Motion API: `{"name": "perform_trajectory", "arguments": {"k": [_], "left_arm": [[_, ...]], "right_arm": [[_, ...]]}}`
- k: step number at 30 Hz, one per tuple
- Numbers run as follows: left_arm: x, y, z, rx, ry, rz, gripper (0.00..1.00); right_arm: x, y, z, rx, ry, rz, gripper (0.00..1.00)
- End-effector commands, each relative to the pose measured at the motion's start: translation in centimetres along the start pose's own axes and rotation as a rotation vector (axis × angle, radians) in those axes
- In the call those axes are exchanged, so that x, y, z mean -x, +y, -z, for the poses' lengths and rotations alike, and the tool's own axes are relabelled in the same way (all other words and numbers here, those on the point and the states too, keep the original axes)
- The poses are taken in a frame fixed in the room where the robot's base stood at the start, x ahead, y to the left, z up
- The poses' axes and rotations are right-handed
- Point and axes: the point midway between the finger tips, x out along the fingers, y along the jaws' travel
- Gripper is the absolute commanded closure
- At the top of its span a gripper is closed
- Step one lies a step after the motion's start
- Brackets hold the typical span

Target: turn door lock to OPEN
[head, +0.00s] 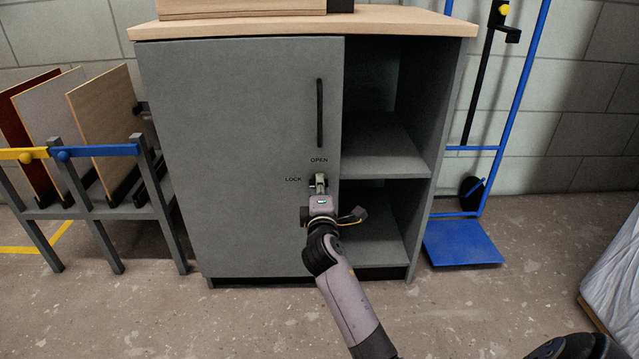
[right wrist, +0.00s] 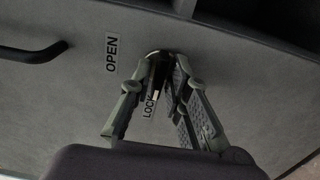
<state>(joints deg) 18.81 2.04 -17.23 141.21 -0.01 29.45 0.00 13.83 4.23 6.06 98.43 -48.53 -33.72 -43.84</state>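The grey cabinet door (head: 240,130) is closed. Near its right edge are an OPEN label (head: 319,160) above and a LOCK label (head: 293,180) to the left. Both labels also show in the right wrist view, OPEN (right wrist: 112,53) and LOCK (right wrist: 150,104). My right gripper (head: 320,184) is at the lock beside these labels. In the right wrist view its fingers (right wrist: 166,66) converge closely around the small dark lock knob (right wrist: 155,56). The fingers hide most of the knob, so I cannot tell which way it points. My left gripper is not in view.
A black door handle (head: 319,112) stands above the lock. Open shelves (head: 385,145) are right of the door. A rack with panels (head: 105,130) stands at left, a blue trolley (head: 462,242) at right. A white wrapped stack (head: 620,265) is at far right.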

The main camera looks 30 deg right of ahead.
Motion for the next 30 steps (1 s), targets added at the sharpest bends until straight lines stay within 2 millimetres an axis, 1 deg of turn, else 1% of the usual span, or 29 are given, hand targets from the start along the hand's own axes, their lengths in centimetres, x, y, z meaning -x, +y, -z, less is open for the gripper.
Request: {"name": "perform_trajectory", "arguments": {"k": [1,6,13,15,17,20,27,30], "left_arm": [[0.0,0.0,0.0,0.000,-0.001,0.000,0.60],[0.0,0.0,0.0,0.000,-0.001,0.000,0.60],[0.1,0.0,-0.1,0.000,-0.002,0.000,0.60],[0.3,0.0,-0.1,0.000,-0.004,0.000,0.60],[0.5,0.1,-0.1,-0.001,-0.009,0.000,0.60],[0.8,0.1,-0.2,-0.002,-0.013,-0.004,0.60],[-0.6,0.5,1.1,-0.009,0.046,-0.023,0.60],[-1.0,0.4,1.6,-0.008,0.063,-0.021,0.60]], "right_arm": [[0.0,0.0,0.0,0.000,0.000,0.000,0.89],[0.0,0.0,0.0,0.000,0.000,0.000,1.00],[0.0,-0.1,0.0,-0.003,0.000,0.001,1.00],[0.0,-0.1,0.0,-0.034,0.000,0.001,1.00],[0.0,-0.2,0.0,-0.093,-0.001,0.002,1.00],[0.0,-0.3,0.0,-0.244,-0.001,0.002,1.00],[0.1,-0.2,0.1,-0.681,-0.001,0.001,1.00],[0.0,-0.1,0.0,-0.779,-0.002,0.002,1.00]]}}
